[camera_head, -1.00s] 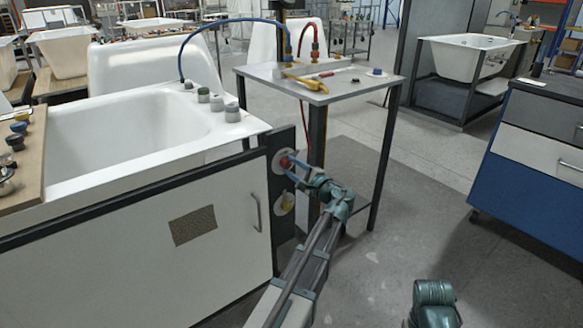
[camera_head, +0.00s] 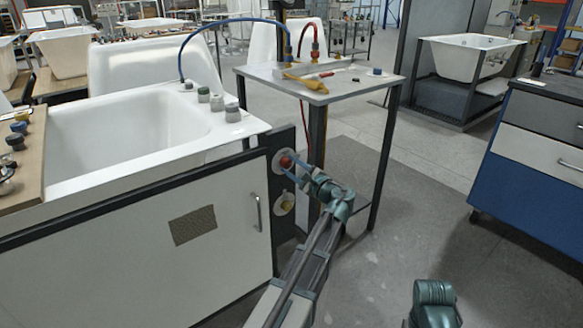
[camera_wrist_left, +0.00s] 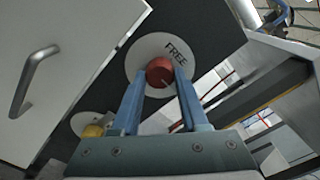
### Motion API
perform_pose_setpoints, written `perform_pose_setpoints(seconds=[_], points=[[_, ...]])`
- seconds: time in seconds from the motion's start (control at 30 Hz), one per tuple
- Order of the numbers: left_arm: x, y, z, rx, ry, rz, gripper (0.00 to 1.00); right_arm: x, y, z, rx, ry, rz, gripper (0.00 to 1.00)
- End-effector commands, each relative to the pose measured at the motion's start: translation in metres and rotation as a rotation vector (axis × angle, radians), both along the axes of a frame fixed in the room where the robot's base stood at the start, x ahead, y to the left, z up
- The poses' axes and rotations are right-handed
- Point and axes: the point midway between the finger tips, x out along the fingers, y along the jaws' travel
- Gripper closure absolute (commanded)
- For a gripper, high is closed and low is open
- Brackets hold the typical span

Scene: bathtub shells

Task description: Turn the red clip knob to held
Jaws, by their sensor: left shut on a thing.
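The red clip knob (camera_head: 286,162) sits on a round white dial on a dark upright panel at the right end of the tub's front. In the left wrist view the red knob (camera_wrist_left: 160,71) is between my two blue fingers, and the word FREE shows on the white dial (camera_wrist_left: 143,50) to the upper right of the knob. My left gripper (camera_head: 292,171) is shut on the knob; it also shows in the left wrist view (camera_wrist_left: 160,82). No other dial word is readable. My right gripper is out of view.
A yellowish knob (camera_head: 285,203) on a pale disc sits below the red one. A white cabinet front with a handle (camera_head: 257,212) is to the left. A small metal table (camera_head: 345,88) with hoses and tools stands behind. Open floor lies to the right.

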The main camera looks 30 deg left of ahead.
Motion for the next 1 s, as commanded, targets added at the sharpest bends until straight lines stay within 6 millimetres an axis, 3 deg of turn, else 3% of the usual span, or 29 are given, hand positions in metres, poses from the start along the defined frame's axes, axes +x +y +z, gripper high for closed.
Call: perform_pose_setpoints(seconds=[0.13,0.17,0.3,0.67,0.77,1.0], points=[[0.000,-0.001,-0.001,-0.003,0.000,-0.002,1.00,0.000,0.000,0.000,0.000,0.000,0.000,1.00],[0.000,-0.001,-0.001,-0.003,0.000,-0.002,0.53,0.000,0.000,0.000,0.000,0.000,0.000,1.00],[0.000,-0.001,-0.001,-0.002,0.000,-0.001,0.27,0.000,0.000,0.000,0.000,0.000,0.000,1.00],[-0.002,-0.004,0.000,-0.001,-0.001,-0.001,0.26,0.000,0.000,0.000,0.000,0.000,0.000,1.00],[-0.007,-0.015,0.000,-0.001,-0.001,-0.002,0.26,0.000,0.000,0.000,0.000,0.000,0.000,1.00],[-0.026,-0.063,0.000,-0.001,-0.001,-0.006,0.26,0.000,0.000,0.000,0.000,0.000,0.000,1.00]])
